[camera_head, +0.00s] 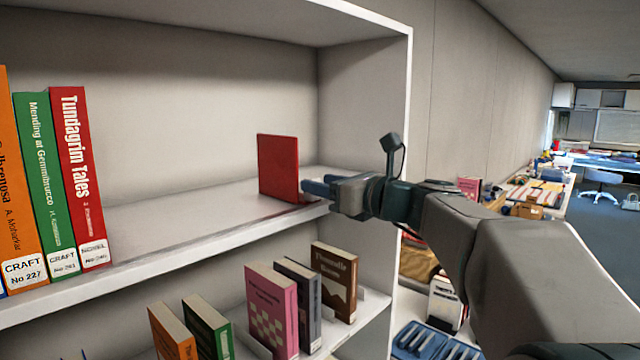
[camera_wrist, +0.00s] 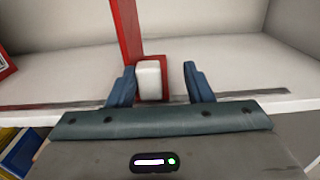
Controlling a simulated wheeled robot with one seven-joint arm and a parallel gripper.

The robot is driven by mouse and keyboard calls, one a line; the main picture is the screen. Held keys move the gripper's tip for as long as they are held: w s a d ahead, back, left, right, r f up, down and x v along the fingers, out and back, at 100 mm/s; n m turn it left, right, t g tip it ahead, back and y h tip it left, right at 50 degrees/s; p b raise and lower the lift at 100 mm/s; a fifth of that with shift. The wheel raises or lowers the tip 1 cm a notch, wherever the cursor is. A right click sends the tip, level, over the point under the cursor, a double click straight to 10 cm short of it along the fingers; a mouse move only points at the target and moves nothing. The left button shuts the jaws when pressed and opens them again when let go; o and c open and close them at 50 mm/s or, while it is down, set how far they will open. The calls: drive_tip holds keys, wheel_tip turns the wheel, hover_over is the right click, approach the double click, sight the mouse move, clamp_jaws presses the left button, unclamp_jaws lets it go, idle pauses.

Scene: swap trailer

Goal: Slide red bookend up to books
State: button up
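The red bookend (camera_head: 278,167) stands upright on the upper shelf (camera_head: 170,220), apart from the books, with bare shelf between. The nearest book is the red Tundagrim Tales (camera_head: 80,175) at the left, leaning slightly beside a green book (camera_head: 45,170) and an orange book (camera_head: 15,185). My gripper (camera_head: 312,188) is at the bookend's right side, low over the shelf. In the wrist view my gripper (camera_wrist: 160,68) has its fingers apart. The bookend's red plate (camera_wrist: 126,30) rises by the left finger. A white block with a red edge (camera_wrist: 150,80) lies between the fingers, clear of the right finger.
The cabinet's right side wall (camera_head: 365,100) stands behind my gripper. A lower shelf holds several books, among them a pink one (camera_head: 272,312) and a brown one (camera_head: 334,282). The upper shelf between the bookend and the books is clear.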

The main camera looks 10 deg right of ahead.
drive_tip(key=shift+d, duration=0.1)
drive_tip(key=v, duration=1.6)
idle(1.0)
idle(0.4)
